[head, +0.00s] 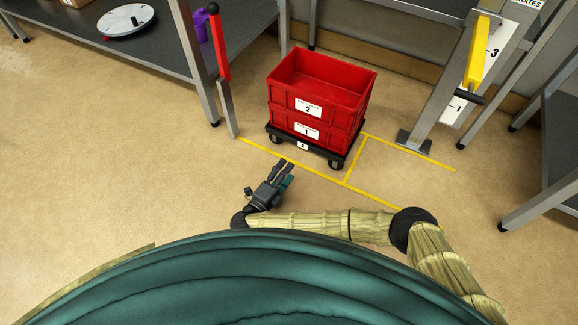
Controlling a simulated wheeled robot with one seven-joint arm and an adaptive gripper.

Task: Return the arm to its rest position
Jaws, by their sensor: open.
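My arm (330,224) reaches in from the lower right and bends across the front of my body. My gripper (282,174) is at its left end, above the bare floor. The fingers are open and point up and to the right, toward the crates. Nothing is seen between them, and the gripper appears apart from everything around it.
Stacked red crates (318,97) stand on a black wheeled dolly (325,150) within yellow floor lines (300,164). A red-topped post (220,60), a grey table (100,38) and a post with a yellow handle (480,55) flank them. Floor at left is clear.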

